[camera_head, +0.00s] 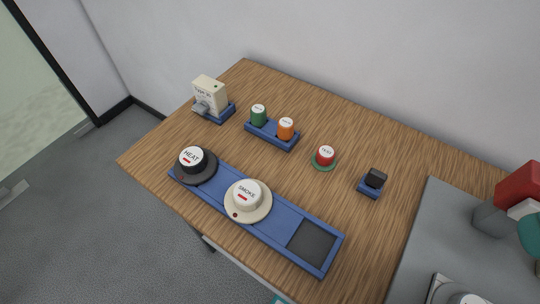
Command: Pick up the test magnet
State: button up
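A small black block (376,177), which looks like the test magnet, sits in a small blue holder (368,191) on the right part of the wooden table. Its top and near sides show, and nothing covers it. It carries no label that I can read. My gripper is not in view, so I cannot tell its state or where it is relative to the block.
The wooden table (160,165) holds a blue tray (279,238) with HEAT (193,159) and SMOKE (246,195) detectors. A beige device (209,93) is far left. A grey surface (440,225) lies right.

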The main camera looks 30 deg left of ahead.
aim_at(326, 154)
jog(key=z, duration=0.35)
jog(key=k, duration=0.85)
jog(key=u, duration=0.7)
jog(key=i, duration=1)
